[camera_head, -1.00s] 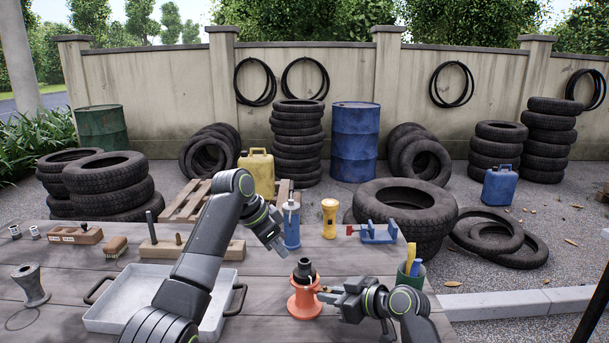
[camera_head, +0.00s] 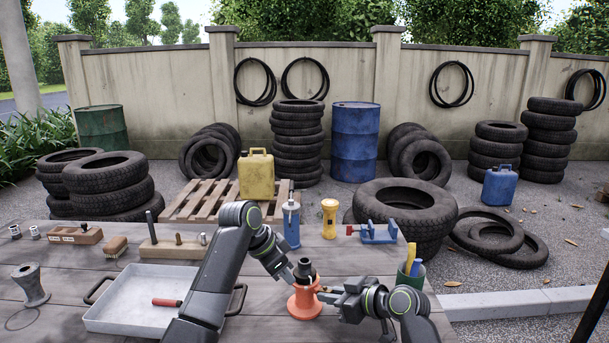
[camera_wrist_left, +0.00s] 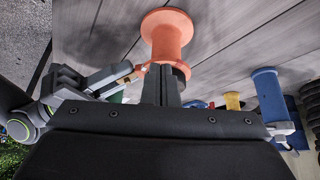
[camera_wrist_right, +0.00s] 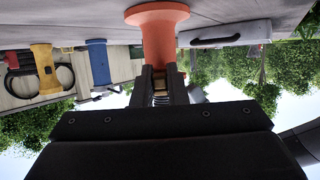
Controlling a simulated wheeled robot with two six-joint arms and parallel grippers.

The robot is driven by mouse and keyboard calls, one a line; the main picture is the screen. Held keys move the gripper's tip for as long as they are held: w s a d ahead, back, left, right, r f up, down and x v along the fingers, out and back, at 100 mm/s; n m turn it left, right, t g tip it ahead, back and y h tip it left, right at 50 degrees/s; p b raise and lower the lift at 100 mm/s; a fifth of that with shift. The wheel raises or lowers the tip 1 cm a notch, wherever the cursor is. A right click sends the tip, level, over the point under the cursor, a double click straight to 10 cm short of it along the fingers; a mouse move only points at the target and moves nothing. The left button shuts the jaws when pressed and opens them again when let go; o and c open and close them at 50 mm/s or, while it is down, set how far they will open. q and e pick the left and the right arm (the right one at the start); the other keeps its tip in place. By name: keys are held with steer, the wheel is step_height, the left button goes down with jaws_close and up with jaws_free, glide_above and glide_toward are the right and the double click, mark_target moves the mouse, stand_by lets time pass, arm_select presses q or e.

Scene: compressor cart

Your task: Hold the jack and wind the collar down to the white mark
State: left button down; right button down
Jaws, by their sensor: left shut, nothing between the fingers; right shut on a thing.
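The orange jack (camera_head: 305,303) stands upright on the table, a spool-like body with a dark collar (camera_head: 304,268) at its top. My right gripper (camera_head: 324,294) is shut on the jack body from the right, just below the collar; the right wrist view also shows the jack (camera_wrist_right: 158,35) at its fingers. My left gripper (camera_head: 289,277) is shut and empty, its tips close to the left side of the collar. In the left wrist view its fingers (camera_wrist_left: 161,70) overlap the jack's top, so I cannot tell whether they touch. I cannot make out the white mark.
A grey tray (camera_head: 110,318) with a red-handled tool (camera_head: 166,302) lies left of the jack. A blue bottle-like tool (camera_head: 291,226), a yellow torch (camera_head: 329,218) and a blue vise (camera_head: 379,233) stand behind. A green cup (camera_head: 410,274) stands close to my right arm.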

arm_select(q)
steer(key=shift+f, duration=0.3)
steer(key=shift+w+d, duration=0.2)
steer(key=shift+d, duration=0.05)
stand_by(0.5)
steer(key=shift+w+a, duration=0.25)
steer(key=shift+w, duration=0.05)
arm_select(e)
steer(key=shift+a, duration=0.1)
arm_select(q)
steer(key=shift+w+a+r, duration=0.1)
steer(key=shift+w+a, duration=0.1)
steer(key=shift+w, duration=0.35)
steer(key=shift+a, duration=0.15)
stand_by(0.5)
steer(key=r, duration=0.6)
steer(key=shift+a, duration=0.25)
